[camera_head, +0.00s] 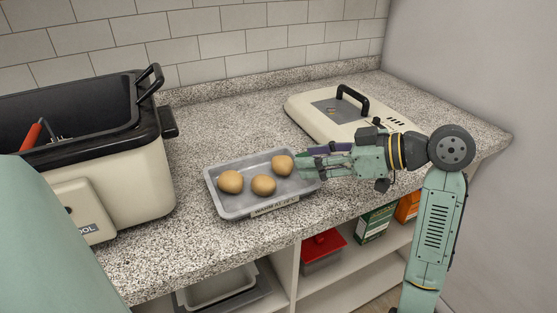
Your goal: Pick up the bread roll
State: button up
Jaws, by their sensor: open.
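Three round tan bread rolls lie in a shallow grey tray (232,208) on the speckled counter. One roll (231,182) is at the left, one roll (264,185) is at the front middle, and one roll (282,166) is at the back right. My gripper (303,162) reaches in from the right, pointing left, with its fingertips over the tray's right side, close to the back right roll. It is open and holds nothing. I cannot tell whether a finger touches that roll. The tray's right end is partly hidden by my gripper.
A cream roaster (125,190) with a black rim and handle stands at the left. Its cream lid (310,115) lies behind my gripper. A tiled wall closes the back, a plain wall the right. Shelves below hold a red-lidded box (322,248) and cartons (375,222).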

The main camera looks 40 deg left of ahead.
aim_at(286, 160)
jog(key=p+x, duration=0.2)
jog(key=x, duration=0.5)
jog(key=shift+s+a+f, duration=0.1)
jog(key=shift+a, duration=0.25)
jog(key=shift+c, duration=0.3)
jog(key=c, duration=0.7)
jog(key=shift+c, duration=0.3)
notch_tip(286, 160, up, 10)
jog(key=shift+r+b, duration=0.1)
jog(key=shift+b, duration=0.55)
